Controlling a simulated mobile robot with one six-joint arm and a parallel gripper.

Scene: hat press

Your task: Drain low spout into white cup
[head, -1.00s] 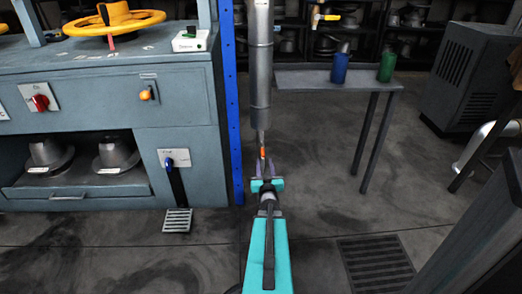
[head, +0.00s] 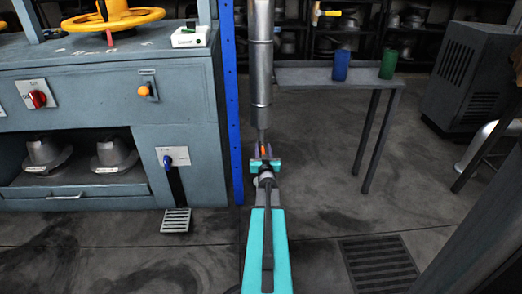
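A tall grey vertical pipe (head: 261,75) hangs at the picture's centre, narrowing to a thin spout (head: 261,134) at its lower end. A small orange piece (head: 264,151) shows just below the spout. No white cup can be made out. A blue cup (head: 340,66) and a green cup (head: 388,64) stand on the grey side table (head: 330,77) to the right.
A grey machine cabinet (head: 95,100) with a yellow handwheel (head: 113,19), a red knob (head: 36,99) and a blue-handled lever (head: 168,162) fills the left. A blue post (head: 232,110) stands close left of the pipe. Floor grates lie left and right. Floor under the table is clear.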

